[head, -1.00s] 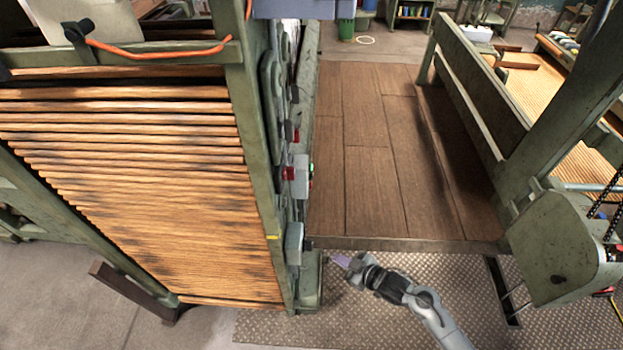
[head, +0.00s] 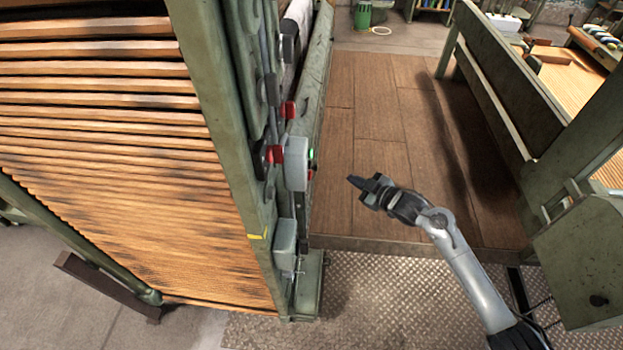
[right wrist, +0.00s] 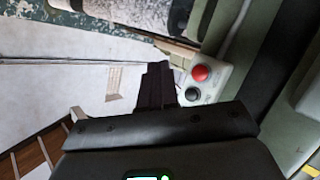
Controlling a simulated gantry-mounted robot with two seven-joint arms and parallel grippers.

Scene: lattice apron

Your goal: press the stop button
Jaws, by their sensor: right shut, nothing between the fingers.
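A pale grey control box (head: 297,163) is fixed to the side of the green machine post. In the head view its right face shows a green light or button (head: 311,153) and a red button (head: 311,175), nearly edge-on. In the right wrist view the box (right wrist: 217,85) carries a round red button (right wrist: 201,73) and a black button (right wrist: 193,94). My right gripper (head: 352,181) is shut and empty, to the right of the box and apart from it. Its dark fingers (right wrist: 158,76) show left of the buttons in the wrist view. My left gripper is out of view.
Red fittings (head: 275,154) sit left of the box on the post, with another (head: 288,110) above. A second grey box (head: 285,240) is mounted lower. A wooden platform (head: 375,130) lies beyond my right gripper. A green beam (head: 500,90) stands at right.

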